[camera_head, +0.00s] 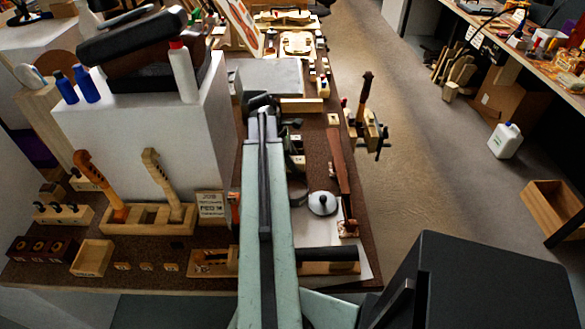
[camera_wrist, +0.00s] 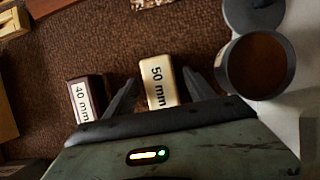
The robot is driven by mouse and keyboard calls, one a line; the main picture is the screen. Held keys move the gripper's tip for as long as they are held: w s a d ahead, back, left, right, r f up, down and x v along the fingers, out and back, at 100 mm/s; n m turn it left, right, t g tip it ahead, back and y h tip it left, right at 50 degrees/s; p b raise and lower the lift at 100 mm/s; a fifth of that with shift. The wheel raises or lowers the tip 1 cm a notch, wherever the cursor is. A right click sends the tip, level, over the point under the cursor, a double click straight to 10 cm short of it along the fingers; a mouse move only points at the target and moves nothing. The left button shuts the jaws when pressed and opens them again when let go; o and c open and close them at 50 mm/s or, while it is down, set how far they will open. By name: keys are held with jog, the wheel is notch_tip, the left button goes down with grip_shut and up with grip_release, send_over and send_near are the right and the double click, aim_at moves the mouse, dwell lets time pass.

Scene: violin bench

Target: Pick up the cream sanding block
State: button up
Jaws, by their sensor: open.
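The cream block (camera_wrist: 160,88), labelled "50 mm", lies on the brown bench top in the wrist view. My gripper (camera_wrist: 159,76) is open, with one dark finger on each side of this block. A narrow gap shows on the left side, and the right finger is close to the block's edge. I cannot tell whether the fingers are down at the block's height. The block's near end is close to the dark edge of my gripper. In the head view my arm covers this spot, and I cannot pick out the block there.
A dark red block (camera_wrist: 87,98) labelled "40 mm" lies just left of the left finger. A dark round tin (camera_wrist: 232,70) with brown contents stands close right of the right finger. In the head view, a white box (camera_head: 150,120) stands left of my arm.

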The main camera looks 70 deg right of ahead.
grip_shut()
jog(key=shift+r, duration=0.1)
notch_tip(320, 180, up, 10)
jog(key=p, duration=1)
jog(key=c, duration=1.1)
grip_release()
jog(key=shift+c, duration=0.9)
jog(key=shift+s, duration=0.15)
